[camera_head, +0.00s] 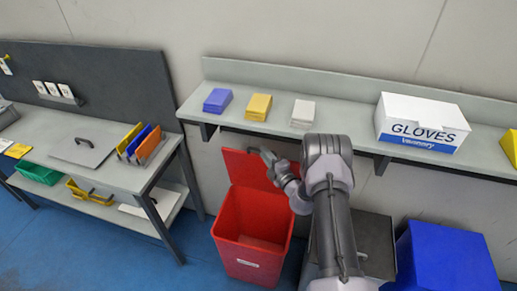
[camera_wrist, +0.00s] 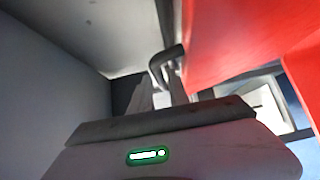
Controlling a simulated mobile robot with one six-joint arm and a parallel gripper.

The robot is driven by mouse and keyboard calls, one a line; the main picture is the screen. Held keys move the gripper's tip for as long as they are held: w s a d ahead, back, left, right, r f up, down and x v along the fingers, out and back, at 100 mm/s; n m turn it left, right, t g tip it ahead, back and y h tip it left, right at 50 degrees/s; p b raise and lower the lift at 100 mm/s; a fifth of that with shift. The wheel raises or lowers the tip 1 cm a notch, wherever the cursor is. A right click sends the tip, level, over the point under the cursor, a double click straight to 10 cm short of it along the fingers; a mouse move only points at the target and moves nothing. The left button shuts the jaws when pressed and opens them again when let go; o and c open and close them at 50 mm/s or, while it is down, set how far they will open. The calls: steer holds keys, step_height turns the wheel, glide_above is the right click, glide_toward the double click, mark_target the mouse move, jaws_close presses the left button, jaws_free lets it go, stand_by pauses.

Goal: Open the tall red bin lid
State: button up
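The tall red bin (camera_head: 250,238) stands under the shelf, with its top open and its inside visible. Its red lid (camera_head: 238,168) is swung up and stands tilted at the back of the bin. My gripper (camera_head: 272,160) is at the right part of the raised lid. In the wrist view, the red lid (camera_wrist: 235,45) fills the upper right, and its dark handle (camera_wrist: 167,55) lies at my fingertips (camera_wrist: 166,82). The fingers look closed on the handle, though the contact is partly hidden. My arm hides part of the area right of the bin.
A dark grey bin (camera_head: 372,238) and a blue bin (camera_head: 445,255) stand to the right. The wall shelf (camera_head: 340,117) above holds coloured stacks and a gloves box (camera_head: 420,122). A workbench (camera_head: 110,170) stands left, with blue floor (camera_head: 200,265) between it and the red bin.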

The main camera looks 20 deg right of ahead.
steer(key=w, duration=0.3)
steer(key=w+a+b, duration=0.1)
steer(key=w, duration=0.1)
steer(key=shift+w, duration=0.25)
jaws_close()
stand_by(1.2)
